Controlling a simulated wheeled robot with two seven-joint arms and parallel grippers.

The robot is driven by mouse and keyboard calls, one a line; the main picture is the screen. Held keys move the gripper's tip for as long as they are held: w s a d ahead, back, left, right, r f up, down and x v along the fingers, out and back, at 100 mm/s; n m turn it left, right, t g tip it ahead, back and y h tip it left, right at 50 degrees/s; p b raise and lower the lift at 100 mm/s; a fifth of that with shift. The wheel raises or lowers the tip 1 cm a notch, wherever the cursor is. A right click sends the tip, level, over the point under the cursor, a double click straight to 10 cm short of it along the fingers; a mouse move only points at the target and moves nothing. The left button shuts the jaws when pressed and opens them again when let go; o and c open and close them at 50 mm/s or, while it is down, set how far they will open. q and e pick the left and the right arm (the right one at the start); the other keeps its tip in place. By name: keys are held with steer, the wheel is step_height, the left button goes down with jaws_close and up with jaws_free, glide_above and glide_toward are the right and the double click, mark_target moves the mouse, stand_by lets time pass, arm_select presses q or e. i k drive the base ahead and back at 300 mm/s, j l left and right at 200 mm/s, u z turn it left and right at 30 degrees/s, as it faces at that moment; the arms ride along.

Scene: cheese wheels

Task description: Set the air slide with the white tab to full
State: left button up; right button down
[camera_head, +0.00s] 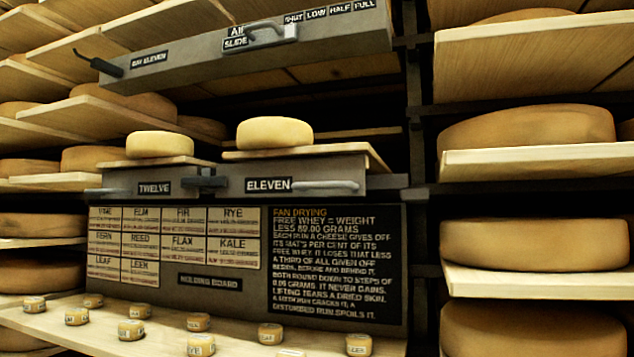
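The air slide (262,30) is on the grey metal hood labelled BAY ELEVEN (200,62) at the top of the head view. It has a metal bar handle, and a small white tab (291,31) at the handle's right end. A scale strip (330,12) above and to the right reads SHUT, LOW, HALF, FULL from left to right. The white tab sits below the SHUT mark, left of the FULL mark. Neither of my grippers shows in this view.
A black-handled lever (98,63) sticks out at the hood's left. Below, two small cheeses rest on boards above drawers labelled TWELVE (154,188) and ELEVEN (268,185). Shelves with large cheese wheels (528,128) flank both sides. Several tiny labelled cheeses (131,329) stand on the lower board.

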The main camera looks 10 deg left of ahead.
mark_target(253, 34)
steer(key=l+u, duration=0.1)
steer(key=u, duration=0.3)
steer(key=k+l+u, duration=0.1)
steer(key=u, duration=0.3)
steer(key=i+j+z, duration=0.1)
steer(key=j, duration=0.25)
